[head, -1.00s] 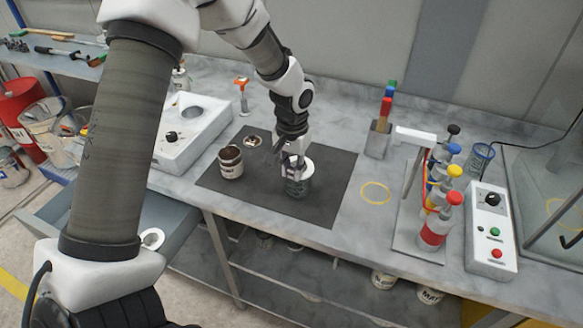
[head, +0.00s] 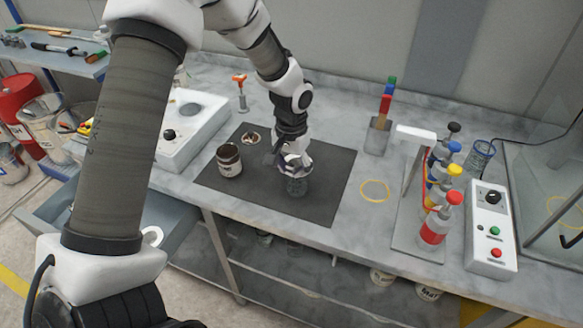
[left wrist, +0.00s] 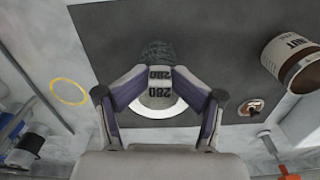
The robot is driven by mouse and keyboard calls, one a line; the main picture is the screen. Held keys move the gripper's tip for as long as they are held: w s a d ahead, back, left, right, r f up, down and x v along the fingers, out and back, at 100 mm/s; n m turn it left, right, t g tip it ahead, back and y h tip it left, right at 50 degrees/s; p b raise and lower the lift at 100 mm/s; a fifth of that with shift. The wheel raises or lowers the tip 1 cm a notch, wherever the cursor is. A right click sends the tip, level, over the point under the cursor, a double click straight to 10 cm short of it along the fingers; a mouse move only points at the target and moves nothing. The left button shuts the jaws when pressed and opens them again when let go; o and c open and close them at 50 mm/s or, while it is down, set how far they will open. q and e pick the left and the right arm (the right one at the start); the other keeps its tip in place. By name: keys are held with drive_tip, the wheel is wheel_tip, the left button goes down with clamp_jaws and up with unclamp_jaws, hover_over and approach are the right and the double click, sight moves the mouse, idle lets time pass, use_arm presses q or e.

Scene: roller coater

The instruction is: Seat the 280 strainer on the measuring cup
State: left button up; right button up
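The 280 strainer (left wrist: 158,107) has a pale ring and black "280" markings in the left wrist view; in the head view my gripper mostly covers it. My left gripper (head: 293,164) points down over the dark mat, and its fingers (left wrist: 152,82) close in on both sides of the strainer's marked part. My right gripper is out of view.
A white device (head: 190,132) is at left; a rack of colour bottles (head: 436,215) and a control box (head: 490,240) are at right.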

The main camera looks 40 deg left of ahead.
use_arm(q)
drive_tip(key=shift+r, duration=0.15)
drive_tip(key=shift+r, duration=0.1)
wheel_tip(320, 180, up, 12)
idle(0.5)
